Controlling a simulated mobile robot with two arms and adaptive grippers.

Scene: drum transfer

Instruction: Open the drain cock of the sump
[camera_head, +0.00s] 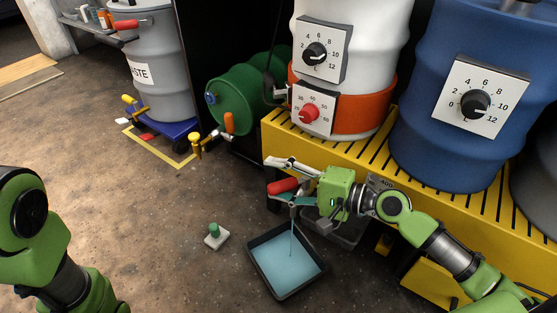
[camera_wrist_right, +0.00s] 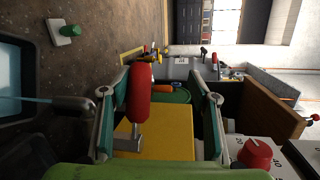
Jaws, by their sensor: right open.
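The drain cock's red handle (camera_head: 284,186) sticks out from the front of the yellow slatted sump (camera_head: 300,152). It also shows large in the right wrist view (camera_wrist_right: 139,95), with a grey spout (camera_wrist_right: 75,105) to its left. A thin blue stream (camera_head: 292,235) falls from the spout into a black tray (camera_head: 263,275), which holds blue liquid. My right gripper (camera_head: 276,178) is open, with its fingers on either side of the red handle. In the wrist view the handle lies nearer the left finger; I cannot tell whether they touch. My left gripper is out of view.
White-and-orange (camera_head: 363,105) and blue drums (camera_head: 430,130) stand on the sump. A green-capped item (camera_head: 215,236) lies on the floor left of the tray. The floor at left centre is clear.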

